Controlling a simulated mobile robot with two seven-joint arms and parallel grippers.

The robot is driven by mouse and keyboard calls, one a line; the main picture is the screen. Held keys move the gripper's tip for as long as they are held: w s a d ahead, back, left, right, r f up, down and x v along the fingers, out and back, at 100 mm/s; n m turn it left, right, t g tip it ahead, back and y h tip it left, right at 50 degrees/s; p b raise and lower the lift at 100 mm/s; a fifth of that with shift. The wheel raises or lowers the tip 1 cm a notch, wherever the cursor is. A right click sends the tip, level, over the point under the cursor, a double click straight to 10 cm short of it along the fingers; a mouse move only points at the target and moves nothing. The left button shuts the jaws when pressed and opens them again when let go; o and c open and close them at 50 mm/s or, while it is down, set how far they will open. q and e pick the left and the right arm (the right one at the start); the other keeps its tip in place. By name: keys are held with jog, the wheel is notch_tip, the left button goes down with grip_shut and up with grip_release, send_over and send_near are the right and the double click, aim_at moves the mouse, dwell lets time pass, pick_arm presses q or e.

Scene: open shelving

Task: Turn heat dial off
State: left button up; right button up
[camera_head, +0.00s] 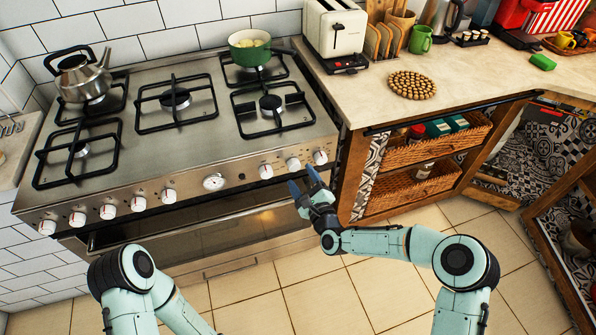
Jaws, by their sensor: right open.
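A steel stove (190,150) stands at the left with a row of white heat dials along its front edge. Three dials sit at the right end: one at the corner (320,157), a middle one (293,164) and an inner one (266,171). Several more white dials (138,204) are at the left, with a round gauge (213,182) between the groups. My right gripper (303,181) is open and empty, just in front of and below the right-hand dials; I cannot tell whether it touches one. My left arm shows at the bottom left, but its gripper is out of view.
A green pot (250,55) with pale pieces is on the back right burner, and a steel kettle (82,78) on the back left one. A toaster (334,30) stands on the counter (480,75). Wicker drawers (430,145) are right of the stove. The tiled floor is clear.

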aim_at(296, 168)
pick_arm(q)
jog(key=shift+w+a+f, duration=0.1)
jog(key=shift+w+f, duration=0.1)
jog(key=shift+w, duration=0.1)
pick_arm(e)
jog(key=shift+x, duration=1.95)
jog(key=shift+c, duration=0.4)
jog(key=c, duration=1)
pick_arm(q)
jog(key=shift+f, duration=0.1)
